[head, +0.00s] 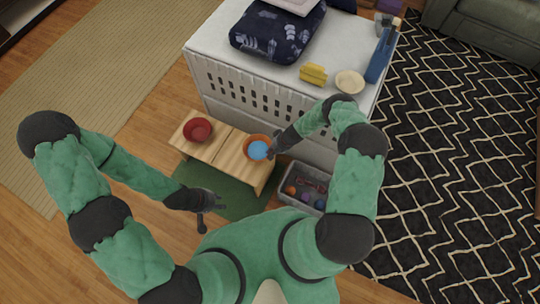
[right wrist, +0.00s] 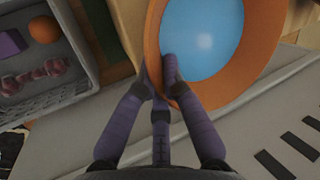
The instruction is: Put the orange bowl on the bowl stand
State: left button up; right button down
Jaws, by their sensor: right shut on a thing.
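The orange bowl (head: 250,140), blue inside, is at the right half of a low wooden stand (head: 216,153). My right gripper (head: 272,150) is shut on the bowl's near-right rim. In the right wrist view the fingers (right wrist: 156,76) pinch the orange rim (right wrist: 262,75), one finger inside the bowl. I cannot tell whether the bowl touches the wood or hangs just above it. A red bowl (head: 198,130) sits on the left half of the stand. My left gripper (head: 212,208) is empty in front of the stand, its fingers apart.
A grey crate (head: 283,194) with toys stands right of the stand. Behind is a white cabinet (head: 210,50) bearing a dark patterned cushion (head: 278,32), a yellow object (head: 313,75), a cream bowl (head: 349,82) and a blue item (head: 379,58). A green mat (head: 235,203) lies in front.

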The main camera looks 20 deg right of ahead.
notch_tip(320, 180, down, 4)
jog(key=shift+r+b, duration=0.1)
jog(key=shift+b, duration=0.85)
jog(key=c, duration=1.4)
grip_release()
jog(key=shift+o, duration=0.2)
jog(key=p+v, duration=0.5)
jog(key=v, duration=0.7)
jog(key=s+a+r+n+g, duration=0.1)
jog(key=s+a+r, duration=0.6)
jog(key=s+r, duration=0.1)
jog(key=s+a+r+n+h, duration=0.1)
jog(key=s+a+r, duration=0.6)
jog(key=s, duration=0.4)
jog(key=shift+s+r+g, duration=0.3)
jog(key=shift+r+g, duration=0.1)
jog(key=shift+r, duration=0.35)
